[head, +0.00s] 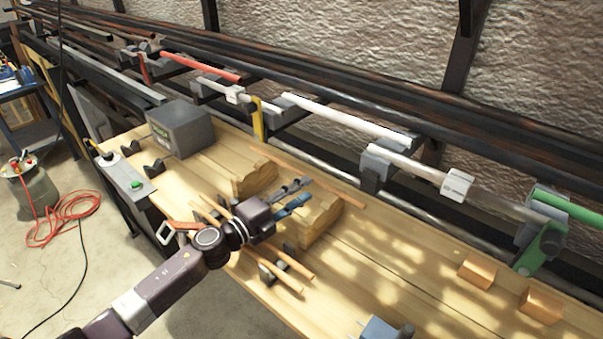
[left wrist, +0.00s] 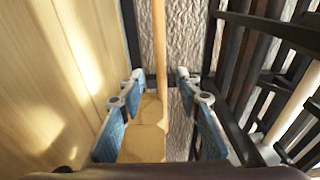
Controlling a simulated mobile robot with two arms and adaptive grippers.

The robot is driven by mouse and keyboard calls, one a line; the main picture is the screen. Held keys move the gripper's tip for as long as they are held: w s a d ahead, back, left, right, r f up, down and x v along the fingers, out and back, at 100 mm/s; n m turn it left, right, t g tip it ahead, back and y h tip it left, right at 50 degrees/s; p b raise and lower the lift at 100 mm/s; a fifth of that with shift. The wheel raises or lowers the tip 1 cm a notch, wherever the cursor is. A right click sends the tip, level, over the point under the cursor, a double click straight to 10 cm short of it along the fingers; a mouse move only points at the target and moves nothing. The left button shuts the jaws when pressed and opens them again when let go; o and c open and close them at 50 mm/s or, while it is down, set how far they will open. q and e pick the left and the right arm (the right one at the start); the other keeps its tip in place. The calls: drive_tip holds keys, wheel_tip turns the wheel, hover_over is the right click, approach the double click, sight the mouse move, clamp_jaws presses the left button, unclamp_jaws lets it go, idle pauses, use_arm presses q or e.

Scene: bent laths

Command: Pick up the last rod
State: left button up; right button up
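A thin wooden rod (head: 315,176) lies along the back of the wooden workbench (head: 395,265). It also shows in the left wrist view (left wrist: 160,50), running lengthwise between the two fingers. My left gripper (head: 308,190) is open and empty, with blue finger pads, and reaches over the bench toward the rod. In the left wrist view my left gripper (left wrist: 160,85) has its fingers well apart, one on each side of the rod's line. I cannot tell how far beyond the fingertips the rod is.
Two rods (head: 293,262) lie on dark supports under my left arm. Wooden forms (head: 254,180) stand near the gripper, one close beneath it (head: 318,222). A grey box (head: 180,129) stands at the left. Small wooden blocks (head: 477,272) lie at the right. A pipe rack (head: 400,105) runs behind.

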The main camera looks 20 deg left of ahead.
sight(317, 180)
use_arm(q)
drive_tip(key=x, duration=0.5)
drive_tip(key=shift+w+d+p, duration=0.15)
drive_tip(key=shift+w+p, duration=0.1)
drive_tip(key=shift+p, duration=0.15)
drive_tip(key=shift+r, duration=0.1)
drive_tip(key=shift+c, duration=0.3)
clamp_jaws()
